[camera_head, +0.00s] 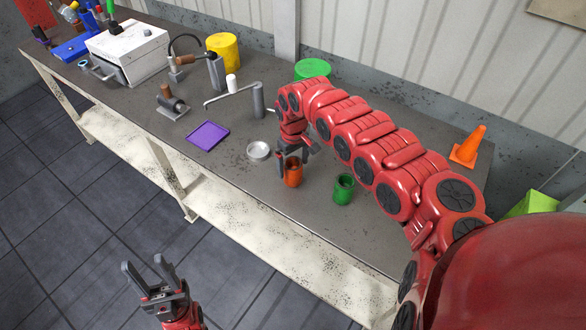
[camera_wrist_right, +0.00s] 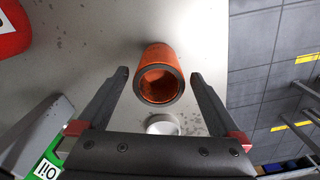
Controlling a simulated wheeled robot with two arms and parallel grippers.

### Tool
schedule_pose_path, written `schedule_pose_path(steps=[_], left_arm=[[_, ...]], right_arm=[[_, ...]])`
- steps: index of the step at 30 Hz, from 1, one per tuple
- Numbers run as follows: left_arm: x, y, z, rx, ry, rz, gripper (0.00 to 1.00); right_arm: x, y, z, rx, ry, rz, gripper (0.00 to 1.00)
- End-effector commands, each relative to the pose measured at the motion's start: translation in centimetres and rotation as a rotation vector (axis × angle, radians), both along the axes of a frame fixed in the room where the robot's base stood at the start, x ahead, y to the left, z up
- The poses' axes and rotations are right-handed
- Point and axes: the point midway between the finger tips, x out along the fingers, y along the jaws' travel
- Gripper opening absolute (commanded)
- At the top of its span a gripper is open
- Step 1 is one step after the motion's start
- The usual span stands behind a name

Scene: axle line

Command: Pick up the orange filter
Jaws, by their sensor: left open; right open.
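The orange filter (camera_head: 293,172) is a short hollow cylinder standing upright on the grey workbench (camera_head: 250,200). My right gripper (camera_head: 297,166) is above and around it with its fingers pointing down. In the right wrist view the orange filter (camera_wrist_right: 160,74) lies between the two open fingers of my right gripper (camera_wrist_right: 160,78), with a gap on each side. My left gripper (camera_head: 148,268) is open and empty over the floor in front of the bench.
A purple tray (camera_head: 207,136), a metal tap-like arm (camera_head: 258,100) and an orange cone (camera_head: 468,147) are also on the bench.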

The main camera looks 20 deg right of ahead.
Motion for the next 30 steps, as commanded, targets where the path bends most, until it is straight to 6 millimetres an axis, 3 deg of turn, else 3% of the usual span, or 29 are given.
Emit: schedule_pose_path(steps=[3,8,16,30], left_arm=[[0.0,0.0,1.6,0.000,0.000,0.000,0.50],[0.0,0.0,1.8,0.000,0.000,0.000,0.50],[0.0,0.0,1.7,0.000,0.000,0.000,0.50],[0.0,0.0,1.7,0.000,0.000,0.000,0.50]], right_arm=[[-0.1,0.2,-1.4,0.003,0.006,0.002,1.00],[-0.1,0.1,-3.2,0.004,0.004,0.000,1.00],[0.0,0.0,-3.6,0.001,0.001,-0.001,1.00],[0.0,0.0,-3.5,0.002,0.002,-0.001,0.15]])
